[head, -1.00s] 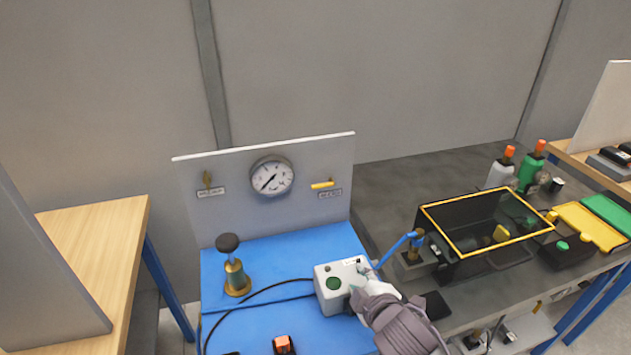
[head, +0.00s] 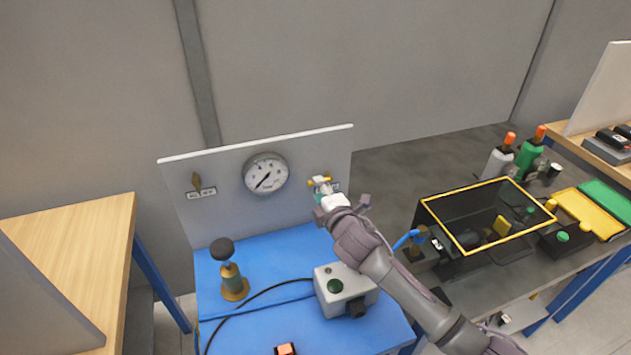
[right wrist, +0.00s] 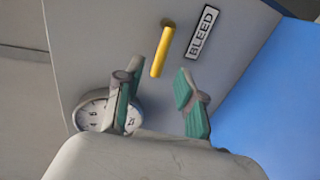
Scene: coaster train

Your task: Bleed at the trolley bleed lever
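The yellow bleed lever (right wrist: 163,49) sticks out of the grey trolley panel (right wrist: 100,35), beside a label reading BLEED (right wrist: 202,32). My right gripper (right wrist: 157,100) is open, with the lever ahead of and between its fingertips in the right wrist view; contact is not visible. In the head view my right gripper (head: 322,186) is at the panel's right side and covers most of the bleed lever (head: 327,180). The round gauge (head: 266,174) is on the panel left of the lever. My left gripper is not in view.
On the blue trolley top (head: 280,250) stand a grey box with a green button (head: 338,300) and a brass part with a black knob (head: 232,275). A second lever (head: 197,183) is on the panel's left.

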